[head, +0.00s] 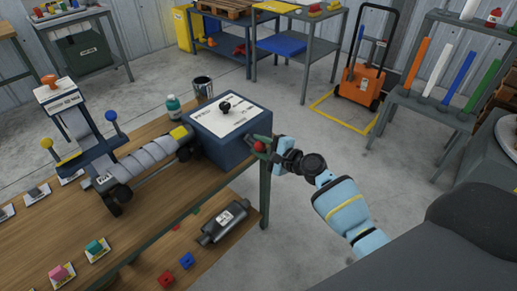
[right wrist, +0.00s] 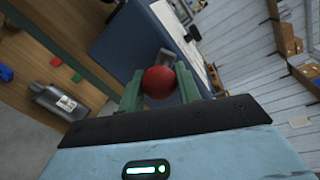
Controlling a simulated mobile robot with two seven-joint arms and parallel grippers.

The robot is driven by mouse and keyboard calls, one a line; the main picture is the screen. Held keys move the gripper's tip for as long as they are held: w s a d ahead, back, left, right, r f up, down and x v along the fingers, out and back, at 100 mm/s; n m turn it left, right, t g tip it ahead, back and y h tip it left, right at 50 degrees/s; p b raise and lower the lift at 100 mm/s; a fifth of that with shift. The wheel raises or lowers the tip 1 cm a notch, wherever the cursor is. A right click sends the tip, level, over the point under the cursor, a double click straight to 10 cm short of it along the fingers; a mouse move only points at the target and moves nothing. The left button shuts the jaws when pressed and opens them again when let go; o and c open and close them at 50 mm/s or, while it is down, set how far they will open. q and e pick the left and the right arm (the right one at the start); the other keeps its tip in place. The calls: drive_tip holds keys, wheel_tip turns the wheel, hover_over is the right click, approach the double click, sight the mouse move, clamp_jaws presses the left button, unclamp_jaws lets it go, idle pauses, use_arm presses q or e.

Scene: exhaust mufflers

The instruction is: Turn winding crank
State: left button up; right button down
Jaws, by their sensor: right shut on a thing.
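The winding crank's red ball knob (head: 259,146) is at the right side of a dark blue box (head: 208,143) on the wooden bench. My right gripper (head: 264,148) reaches it from the right and is shut on it. In the right wrist view the red knob (right wrist: 159,82) sits between the two green fingers, with the blue box (right wrist: 125,35) just beyond. The crank's arm is mostly hidden by the knob and fingers. The box top has a white printed label and a black knob (head: 224,106). My left gripper is not in view.
A wrapped grey roll (head: 150,163) lies on a stand left of the box. A teal bottle (head: 173,104) and a paint can (head: 203,87) stand behind. A muffler (head: 225,221) lies on the lower shelf.

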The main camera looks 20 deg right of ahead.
drive_tip(key=shift+w+d+r+m, duration=0.15)
drive_tip(key=shift+d+r+m, duration=0.1)
drive_tip(key=shift+m, duration=0.05)
idle(0.4)
drive_tip(key=c, duration=1)
unclamp_jaws()
drive_tip(key=shift+f, duration=0.1)
drive_tip(key=shift+p+v, duration=0.3)
drive_tip(key=shift+v, duration=3.65)
